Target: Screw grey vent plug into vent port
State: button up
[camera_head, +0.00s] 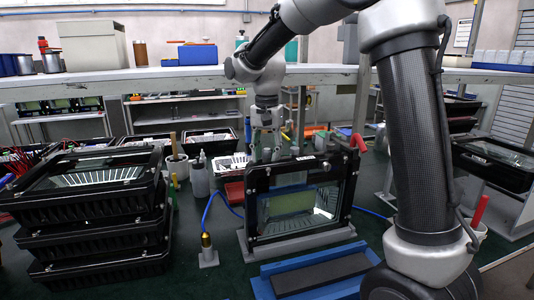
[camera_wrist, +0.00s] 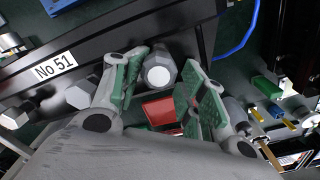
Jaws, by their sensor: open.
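The black floodlight housing (camera_head: 258,202) stands upright in a grey stand, its glass front facing my head camera. In the wrist view, its dark frame (camera_wrist: 110,43) carries a "No 51" label. A grey hexagonal plug (camera_wrist: 158,72) with a pale round face sits against this frame. My gripper (camera_wrist: 163,75) is open, its green-padded fingers on either side of the plug with visible gaps. How deep the plug sits in the vent port cannot be told. In the head view my gripper (camera_head: 266,152) is just behind the housing's top edge, its fingertips partly hidden.
More grey hexagonal fittings (camera_wrist: 80,95) are left of the fingers. A red block (camera_wrist: 160,109) lies below. Stacked black housings (camera_head: 95,240) stand at left, with a white bottle (camera_head: 199,178) and a blue cable with brass gland (camera_head: 207,241) between. A blue-edged tray (camera_head: 265,288) lies in front.

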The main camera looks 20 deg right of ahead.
jog(key=shift+s+r, duration=0.15)
jog(key=shift+r, duration=3.45)
jog(key=shift+s+d+r, duration=0.1)
jog(key=shift+s+d, duration=0.1)
jog(key=s+d+r+n+t, duration=0.2)
jog(key=s+d+n, duration=0.1)
jog(key=s+d, duration=0.75)
jog(key=s+d+f+n+t, duration=0.1)
jog(key=s+d+f+n, duration=0.1)
jog(key=s, duration=0.6)
jog(key=s+d+f+n+t, duration=0.1)
jog(key=s+d+f, duration=0.1)
jog(key=s, duration=0.7)
jog(key=shift+f+n, duration=0.4)
jog(key=shift+f, duration=0.5)
